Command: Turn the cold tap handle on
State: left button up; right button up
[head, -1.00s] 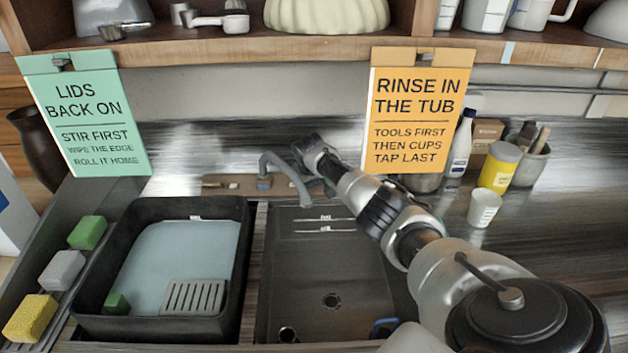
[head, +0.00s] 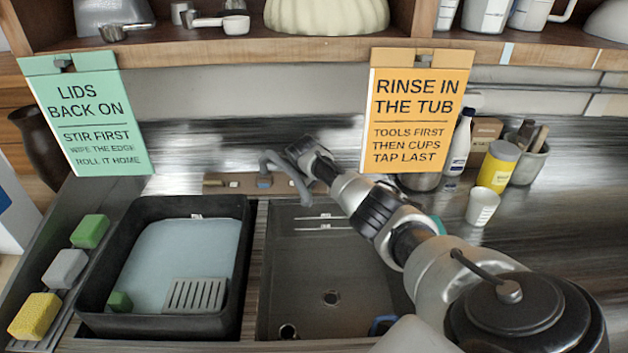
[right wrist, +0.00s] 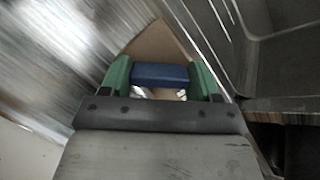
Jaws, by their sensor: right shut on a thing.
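My right gripper (right wrist: 160,76) has its green fingers shut on a small blue block-shaped handle, the cold tap handle (right wrist: 161,74), in the right wrist view. In the head view my right wrist (head: 312,155) reaches down just right of the grey curved tap spout (head: 288,172). The fingers and the held handle are hidden there behind my wrist. The tap stands on a brown strip (head: 235,182) behind the dark sink (head: 325,262). I see no clear water stream from the spout. My left gripper is not in view.
A black tub (head: 246,275) holding pale blue water stands left of the sink. Sponges (head: 65,268) lie at the far left. A white cup (head: 482,206), a yellow tin (head: 498,166) and a bottle (head: 459,145) stand at right. An orange sign (head: 418,105) hangs close to my right arm.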

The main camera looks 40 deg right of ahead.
jog(key=o, duration=0.9)
